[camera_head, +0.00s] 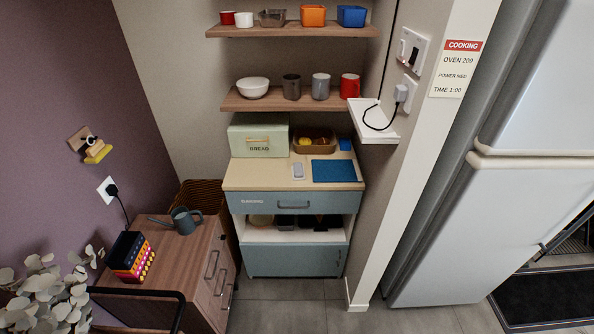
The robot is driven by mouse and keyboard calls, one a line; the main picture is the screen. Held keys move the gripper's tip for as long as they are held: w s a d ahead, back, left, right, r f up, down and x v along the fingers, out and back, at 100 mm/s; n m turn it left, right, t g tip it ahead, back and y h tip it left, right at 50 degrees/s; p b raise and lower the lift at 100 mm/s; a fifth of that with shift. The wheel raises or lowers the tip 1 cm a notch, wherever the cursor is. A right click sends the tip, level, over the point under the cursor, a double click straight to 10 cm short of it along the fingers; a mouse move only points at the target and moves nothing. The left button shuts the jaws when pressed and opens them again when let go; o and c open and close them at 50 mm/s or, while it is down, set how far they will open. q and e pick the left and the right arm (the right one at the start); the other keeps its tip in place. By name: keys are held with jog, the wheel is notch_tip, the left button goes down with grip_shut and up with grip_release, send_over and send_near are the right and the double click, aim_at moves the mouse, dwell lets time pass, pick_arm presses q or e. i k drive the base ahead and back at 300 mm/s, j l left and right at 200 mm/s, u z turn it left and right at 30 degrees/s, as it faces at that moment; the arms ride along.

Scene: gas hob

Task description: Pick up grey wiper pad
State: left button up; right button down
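I cannot make out a thing that is clearly a grey wiper pad. Neither of my grippers is in view.
A green bread box (258,136) and a brown basket (314,143) stand behind on the cabinet top. Shelves (284,104) with cups hang above. A wooden drawer unit (182,251) stands left, a large fridge (500,200) right. Grey floor (285,316) between them is clear.

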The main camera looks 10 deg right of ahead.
aim_at(298, 170)
jog(key=z, duration=1.6)
jog(key=i+j+u, duration=0.3)
jog(key=i+j, duration=0.05)
jog(key=i, duration=0.1)
